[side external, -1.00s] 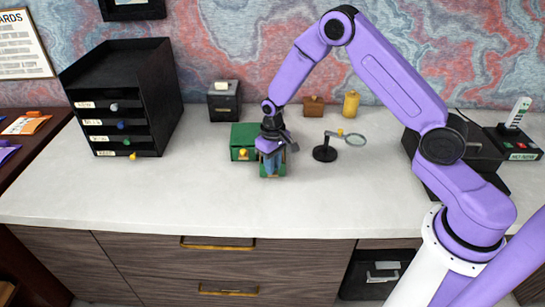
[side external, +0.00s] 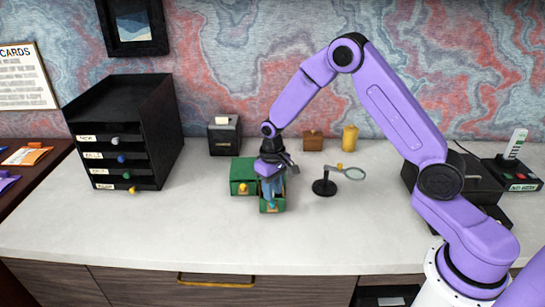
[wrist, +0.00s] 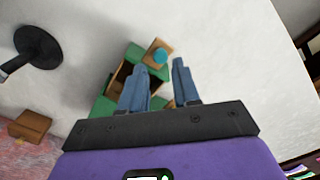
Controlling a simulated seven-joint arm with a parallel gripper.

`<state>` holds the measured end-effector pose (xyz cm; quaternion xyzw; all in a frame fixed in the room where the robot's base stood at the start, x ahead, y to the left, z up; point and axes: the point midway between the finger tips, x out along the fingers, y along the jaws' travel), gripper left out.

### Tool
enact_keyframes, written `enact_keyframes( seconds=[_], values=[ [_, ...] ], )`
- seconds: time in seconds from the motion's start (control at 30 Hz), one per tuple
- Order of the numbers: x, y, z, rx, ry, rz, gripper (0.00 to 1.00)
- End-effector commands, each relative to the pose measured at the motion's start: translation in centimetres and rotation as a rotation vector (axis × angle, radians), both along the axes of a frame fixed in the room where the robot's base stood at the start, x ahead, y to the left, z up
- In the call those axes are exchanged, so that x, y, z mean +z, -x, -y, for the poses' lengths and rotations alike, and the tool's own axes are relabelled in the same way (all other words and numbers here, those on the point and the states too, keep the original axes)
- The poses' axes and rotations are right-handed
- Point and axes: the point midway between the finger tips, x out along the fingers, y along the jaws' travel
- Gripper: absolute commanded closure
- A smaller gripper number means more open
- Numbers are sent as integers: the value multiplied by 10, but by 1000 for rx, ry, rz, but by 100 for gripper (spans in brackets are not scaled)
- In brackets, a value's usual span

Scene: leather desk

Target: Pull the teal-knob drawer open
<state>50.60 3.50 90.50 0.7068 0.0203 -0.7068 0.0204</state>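The small green cabinet (side external: 243,171) stands on the pale desktop, with a yellow knob (side external: 243,188) on its left front. The drawer with the teal knob (side external: 271,204) is at its right. This drawer's green front (side external: 279,207) stands forward of the cabinet, so the drawer is out. The wrist view shows its hollow inside (wrist: 121,78) and the teal knob (wrist: 160,55) near the left fingertip. My gripper (side external: 271,193) is over the drawer, its blue fingers pointing down. In the wrist view my gripper (wrist: 167,65) has its fingers apart, with nothing held between them.
A magnifier on a black stand (side external: 325,187) is close to the right. A black drawer tower (side external: 125,130) stands at the left. A dark box (side external: 224,135), wooden box (side external: 313,141) and yellow canister (side external: 350,138) are behind. The desktop in front is clear.

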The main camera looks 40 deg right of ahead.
Motion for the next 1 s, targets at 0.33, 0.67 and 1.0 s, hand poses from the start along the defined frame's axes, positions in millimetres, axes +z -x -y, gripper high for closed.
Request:
enact_keyframes(
  seconds=[0.33,0.67,1.0],
  values=[
    [76,-1,-1,2,-1,6,69],
    [125,0,0,1,0,2,69],
    [134,0,0,2,0,0,69]
  ],
)
